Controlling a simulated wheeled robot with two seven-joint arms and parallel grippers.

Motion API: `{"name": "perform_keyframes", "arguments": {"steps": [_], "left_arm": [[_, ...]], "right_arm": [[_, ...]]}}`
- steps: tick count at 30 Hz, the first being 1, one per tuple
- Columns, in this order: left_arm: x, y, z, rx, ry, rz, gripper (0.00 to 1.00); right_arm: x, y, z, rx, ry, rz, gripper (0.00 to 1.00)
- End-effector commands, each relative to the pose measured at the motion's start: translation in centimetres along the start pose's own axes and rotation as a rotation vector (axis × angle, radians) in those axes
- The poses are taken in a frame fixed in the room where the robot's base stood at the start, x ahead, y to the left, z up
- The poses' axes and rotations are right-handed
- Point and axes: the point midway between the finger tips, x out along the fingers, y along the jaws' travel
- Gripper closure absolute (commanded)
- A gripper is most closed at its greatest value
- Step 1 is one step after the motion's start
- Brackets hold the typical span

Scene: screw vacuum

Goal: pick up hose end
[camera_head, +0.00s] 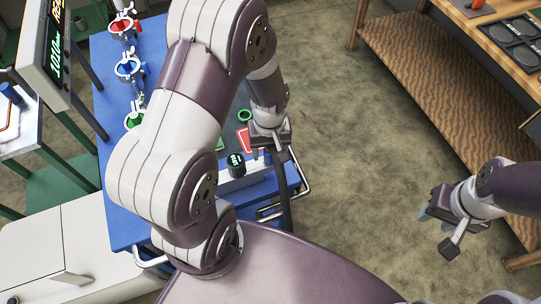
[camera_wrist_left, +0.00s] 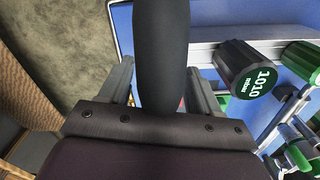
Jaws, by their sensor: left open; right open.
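A thick dark tube, apparently the hose end (camera_wrist_left: 163,50), runs between the two open fingers of my left gripper (camera_wrist_left: 160,90) in the left wrist view. I cannot tell whether the fingers touch it. In the head view my left gripper (camera_head: 270,150) is over the right edge of the blue table, and a dark upright length of hose (camera_head: 285,200) shows just below it. The gripper hides part of the hose. My right gripper (camera_head: 443,225) is open and empty over the floor at the right, far from the hose.
The blue table (camera_head: 115,205) holds a dark knob labelled 1010 (camera_head: 236,165), also near the right finger in the left wrist view (camera_wrist_left: 248,75). Red, blue and green clamp-like parts stand at the back left. A wooden workbench (camera_head: 420,70) is at the right; open floor (camera_head: 330,120) lies between.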

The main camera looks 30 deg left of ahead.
Motion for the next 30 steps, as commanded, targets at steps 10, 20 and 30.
{"name": "perform_keyframes", "arguments": {"steps": [10, 20, 30], "left_arm": [[1.9, 0.1, 0.0, 0.001, 0.002, 0.001, 0.37], [1.9, 0.1, 0.0, 0.001, 0.001, 0.000, 1.00], [0.0, 0.1, -0.1, 0.001, 0.004, 0.002, 1.00]], "right_arm": [[0.0, 0.0, 0.0, 0.000, 0.000, 0.000, 0.57], [0.0, 0.0, 0.0, 0.000, 0.000, 0.000, 0.57], [0.1, 0.0, 0.0, 0.000, 0.000, 0.000, 0.57]]}}
